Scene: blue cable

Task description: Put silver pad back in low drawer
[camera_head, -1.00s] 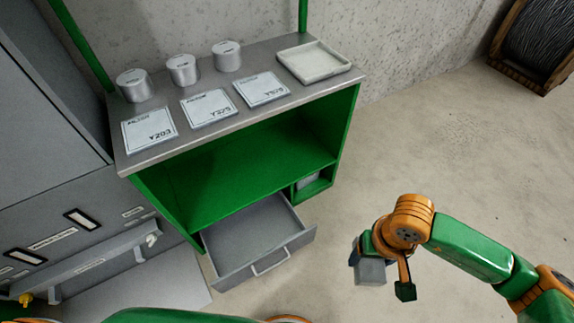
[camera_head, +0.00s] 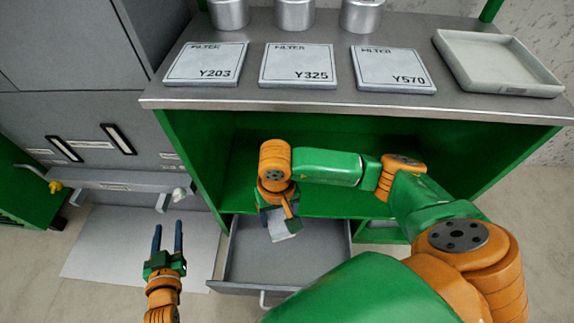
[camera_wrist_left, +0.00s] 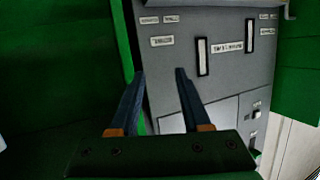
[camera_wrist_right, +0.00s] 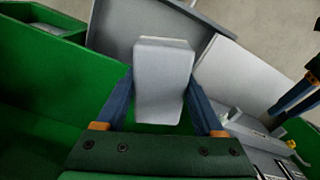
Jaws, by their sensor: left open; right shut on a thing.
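The silver pad (camera_head: 281,224) is a small light-grey block held in my right gripper (camera_head: 276,212). In the right wrist view the silver pad (camera_wrist_right: 163,80) sits between the two blue fingers of the right gripper (camera_wrist_right: 163,95). In the head view the pad appears over the open low drawer (camera_head: 320,255), a grey tray pulled out under the green cabinet. The drawer (camera_wrist_right: 150,30) also shows beyond the pad in the right wrist view. My left gripper (camera_head: 168,240) is open and empty, left of the drawer; its fingers (camera_wrist_left: 157,95) are apart.
The workbench top (camera_head: 300,100) carries several silver cans, labelled filter plates and an empty tray (camera_head: 495,62). A green shelf space lies beneath it. A grey machine panel (camera_head: 80,130) stands at the left. A small green compartment (camera_head: 383,230) is right of the drawer.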

